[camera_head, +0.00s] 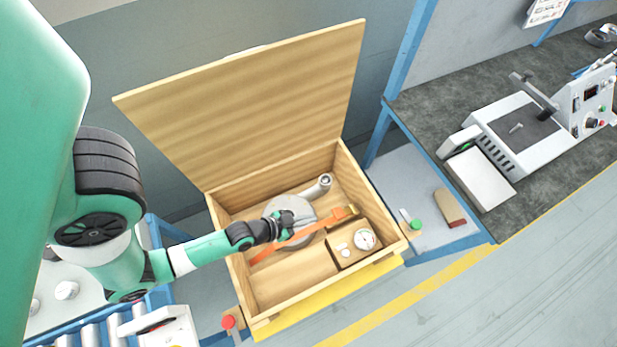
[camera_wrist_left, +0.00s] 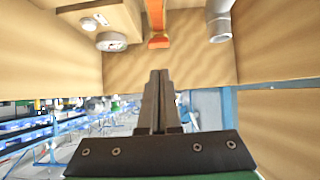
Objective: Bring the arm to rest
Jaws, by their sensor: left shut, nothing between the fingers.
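My left arm reaches in from the left in the head view, and its gripper (camera_head: 288,218) is over the open wooden crate (camera_head: 290,318). The fingers are shut with nothing between them; the left wrist view shows them pressed together (camera_wrist_left: 157,100). Below and around the gripper lie a round grey blower housing (camera_head: 296,238) with a pipe outlet (camera_head: 322,186) and an orange strap (camera_head: 300,238). Whether the gripper touches the strap or housing cannot be told. My right gripper is not in view.
The crate's lid (camera_head: 250,105) stands open at the back. A block with a round gauge (camera_head: 364,239) sits in the crate's right part. A grey side table (camera_head: 405,175) and a dark workbench (camera_head: 450,90) with a machine stand at right. A roller conveyor (camera_head: 90,335) is at lower left.

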